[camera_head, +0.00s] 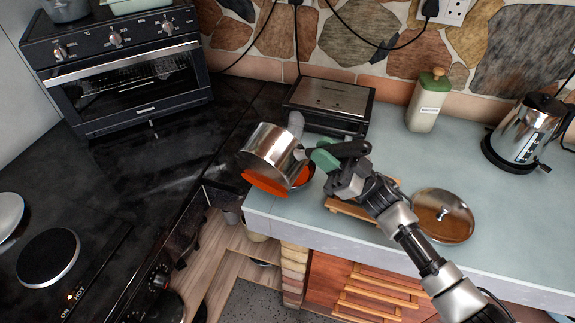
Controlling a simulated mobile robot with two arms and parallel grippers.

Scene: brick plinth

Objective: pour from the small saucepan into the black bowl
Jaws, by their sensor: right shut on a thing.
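The small steel saucepan (270,145) is held up in the air near the left end of the pale counter. It is tilted, with its mouth toward the lower left and orange contents (265,185) at its rim. My right gripper (315,156), with green on its fingers, is shut on the saucepan at its handle side. A dark bowl (306,178), apparently the black bowl, shows only in part behind and below the saucepan, with some orange inside. I cannot tell whether a stream is falling into it. My left gripper is not in view.
A round lid (442,215) lies on the counter at right of a wooden board (352,209), which my arm partly covers. A grill (331,104), a green-capped bottle (427,102) and a kettle (523,130) stand at the back. A black stovetop (110,215) fills the left.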

